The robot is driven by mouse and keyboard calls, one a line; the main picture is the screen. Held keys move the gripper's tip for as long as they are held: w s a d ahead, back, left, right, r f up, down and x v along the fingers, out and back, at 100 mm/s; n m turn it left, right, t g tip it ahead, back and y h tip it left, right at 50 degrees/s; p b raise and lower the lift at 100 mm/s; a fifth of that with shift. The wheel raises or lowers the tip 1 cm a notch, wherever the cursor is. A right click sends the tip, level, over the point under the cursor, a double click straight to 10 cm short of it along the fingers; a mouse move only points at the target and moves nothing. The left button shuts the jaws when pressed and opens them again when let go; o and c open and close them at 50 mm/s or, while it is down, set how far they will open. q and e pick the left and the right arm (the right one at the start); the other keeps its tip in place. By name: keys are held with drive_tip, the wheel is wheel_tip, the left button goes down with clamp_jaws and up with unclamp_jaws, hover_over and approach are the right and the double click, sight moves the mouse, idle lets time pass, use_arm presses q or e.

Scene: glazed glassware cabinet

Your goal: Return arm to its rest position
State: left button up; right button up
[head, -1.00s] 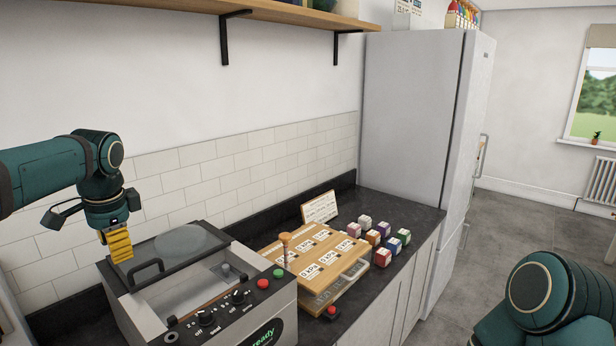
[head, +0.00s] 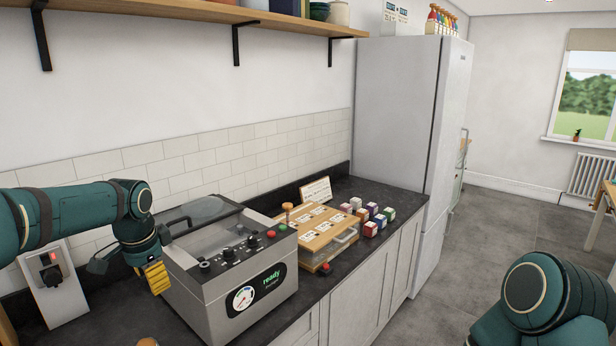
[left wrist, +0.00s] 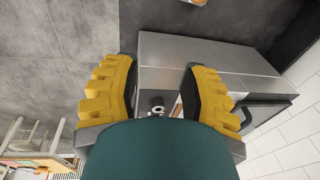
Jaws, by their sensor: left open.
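My left gripper (head: 157,278) has yellow fingers and hangs at the left end of the steel machine (head: 237,293) in the head view, pointing down. In the left wrist view its two yellow fingers (left wrist: 156,92) are spread apart with nothing between them. The machine's steel body (left wrist: 190,52) shows beyond them. My left arm reaches in from the left edge of the head view. My right arm shows only as a teal joint at the lower right; its gripper is out of view.
The machine has a dark-handled lid, a gauge and a lit "ready" display. Right of it are a wooden-topped box (head: 318,232) and several small coloured blocks (head: 370,228). A tall fridge (head: 395,130) stands beyond the counter.

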use_arm(q)
drive_tip(key=w+d+f+h+b, duration=0.1)
drive_tip(key=d+f, duration=0.2)
drive_tip(key=f, duration=0.3)
drive_tip(key=w+d+f, duration=0.2)
drive_tip(key=d+f, duration=0.1)
drive_tip(key=f, duration=0.4)
drive_tip(key=s+d+f+n+h+b, duration=0.1)
drive_tip(key=s+d+f+n, duration=0.2)
drive_tip(key=f, duration=0.4)
drive_tip(key=s+d+f+h+b, duration=0.1)
drive_tip(key=s+d+f+b, duration=0.15)
drive_tip(key=d+f, duration=0.35)
drive_tip(key=s+d+f+n+h+b, duration=0.1)
drive_tip(key=s+d+f+n, duration=0.5)
drive_tip(key=s+f, duration=1.1)
drive_tip(key=shift+s+d+n+b, duration=0.4)
drive_tip(key=shift+d+b, duration=0.25)
drive_tip(key=shift+b, duration=0.15)
use_arm(e)
wheel_tip(320, 180, down, 9)
drive_tip(key=shift+w+a+r, duration=0.15)
drive_tip(key=shift+w+a, duration=0.05)
drive_tip(key=shift+w, duration=0.15)
